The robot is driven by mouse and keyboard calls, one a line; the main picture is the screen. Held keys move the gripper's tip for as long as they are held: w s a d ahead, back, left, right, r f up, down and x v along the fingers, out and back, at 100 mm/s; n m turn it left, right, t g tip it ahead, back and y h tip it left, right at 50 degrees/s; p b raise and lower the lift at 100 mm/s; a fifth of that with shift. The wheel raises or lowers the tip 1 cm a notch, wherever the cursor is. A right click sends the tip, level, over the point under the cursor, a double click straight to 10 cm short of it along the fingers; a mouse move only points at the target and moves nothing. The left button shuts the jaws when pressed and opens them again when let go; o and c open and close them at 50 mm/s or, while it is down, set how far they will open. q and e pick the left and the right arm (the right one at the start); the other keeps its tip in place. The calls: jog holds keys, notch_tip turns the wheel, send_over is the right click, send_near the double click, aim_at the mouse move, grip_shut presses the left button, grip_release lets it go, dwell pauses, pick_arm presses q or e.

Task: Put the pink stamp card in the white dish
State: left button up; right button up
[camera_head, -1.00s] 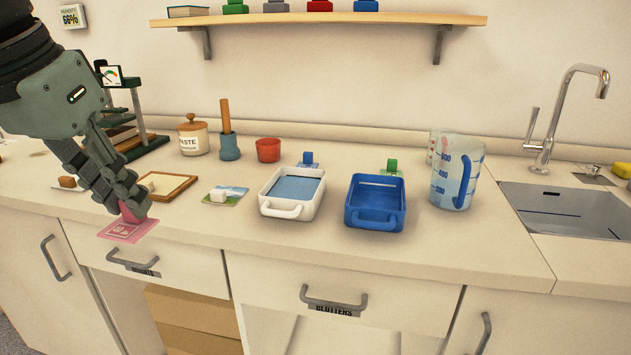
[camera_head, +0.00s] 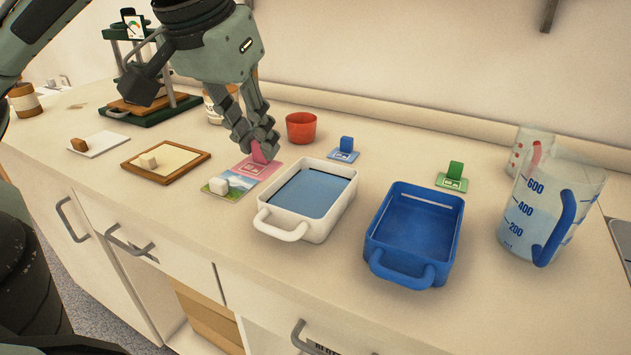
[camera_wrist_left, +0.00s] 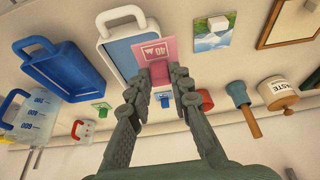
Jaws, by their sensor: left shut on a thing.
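The pink stamp card (camera_head: 247,170) has a pink block grip, and my left gripper (camera_head: 262,145) is shut on that grip. In the head view the card is just left of the white dish (camera_head: 328,222), behind the landscape card. The white dish has a handle at its front and blue liquid or a blue floor inside. In the left wrist view the pink card (camera_wrist_left: 153,52) is between the fingertips (camera_wrist_left: 160,82) and overlaps the edge of the white dish (camera_wrist_left: 104,32). I cannot tell its exact height above the counter. My right gripper is not in view.
A blue dish (camera_head: 455,240) stands right of the white one, with a measuring jug (camera_head: 512,215) beyond. The landscape card (camera_head: 217,190) with a white block lies close to the white dish. A red cup (camera_head: 301,128), blue stamp card (camera_head: 345,152) and green stamp card (camera_head: 453,180) stand behind.

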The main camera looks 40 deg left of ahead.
pick_arm(q)
jog(key=w+d+f, duration=0.1)
jog(key=w, duration=0.1)
jog(key=w+d+f, duration=0.1)
jog(key=w+f, duration=0.1)
jog(key=w+d+f, duration=0.1)
jog(key=w, duration=0.2)
jog(key=shift+f, duration=0.3)
jog(key=shift+d+f, duration=0.1)
jog(key=shift+f, duration=0.1)
notch_tip(320, 180, down, 3)
jog(key=shift+f+b, duration=0.15)
jog(key=shift+b, duration=0.6)
jog(key=shift+f, duration=0.2)
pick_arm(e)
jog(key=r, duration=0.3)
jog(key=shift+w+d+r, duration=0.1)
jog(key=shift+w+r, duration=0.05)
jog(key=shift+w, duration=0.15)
pick_arm(q)
jog(key=shift+f, duration=0.15)
jog(key=o, duration=0.8)
